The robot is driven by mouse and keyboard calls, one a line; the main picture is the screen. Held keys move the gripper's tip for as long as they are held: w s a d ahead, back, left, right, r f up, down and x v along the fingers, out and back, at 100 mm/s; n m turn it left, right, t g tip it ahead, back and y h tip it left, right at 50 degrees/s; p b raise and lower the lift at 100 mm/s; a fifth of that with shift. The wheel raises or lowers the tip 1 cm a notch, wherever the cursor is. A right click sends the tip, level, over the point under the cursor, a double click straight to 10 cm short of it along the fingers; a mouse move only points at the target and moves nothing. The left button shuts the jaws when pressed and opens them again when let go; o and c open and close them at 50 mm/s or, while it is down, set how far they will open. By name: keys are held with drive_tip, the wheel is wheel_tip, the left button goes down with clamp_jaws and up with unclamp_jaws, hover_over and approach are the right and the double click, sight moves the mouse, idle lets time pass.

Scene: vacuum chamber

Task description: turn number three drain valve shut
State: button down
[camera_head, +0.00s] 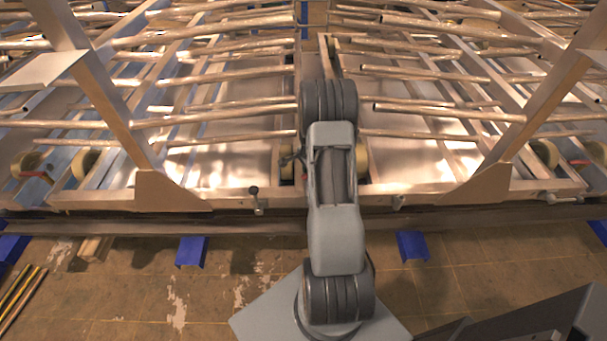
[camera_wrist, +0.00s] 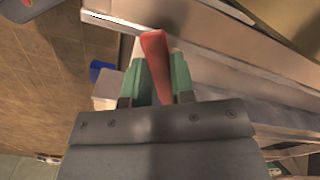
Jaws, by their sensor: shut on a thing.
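A red valve handle (camera_wrist: 155,62) stands between the green-padded fingers of my gripper (camera_wrist: 160,78) in the wrist view. The fingers are shut on it, and its upper end sticks out beyond the fingertips. The valve body under the handle is hidden by the gripper. In the head view my arm covers the middle of the frame, and the gripper and the held handle cannot be made out. Other red handles show at the far left (camera_head: 36,175) and far right (camera_head: 580,162) of the chamber frame. No number on any valve can be read.
A metal frame with many long pipes (camera_head: 220,110) spreads across the back. A front rail (camera_head: 450,219) runs along its near edge, with a small fitting (camera_head: 257,200) on it. Blue supports (camera_head: 192,251) stand below. The tiled floor (camera_head: 470,275) in front is mostly clear.

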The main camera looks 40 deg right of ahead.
idle(0.4)
drive_tip(key=c, duration=1)
unclamp_jaws()
drive_tip(key=shift+o, duration=0.2)
drive_tip(key=shift+w+r, duration=0.1)
drive_tip(key=shift+r, duration=0.3)
wheel_tip(320, 180, up, 3)
drive_tip(key=shift+f, duration=0.1)
drive_tip(key=s+a+r, duration=0.7)
drive_tip(key=s+r, duration=0.2)
drive_tip(key=s, duration=0.3)
drive_tip(key=shift+r, duration=0.2)
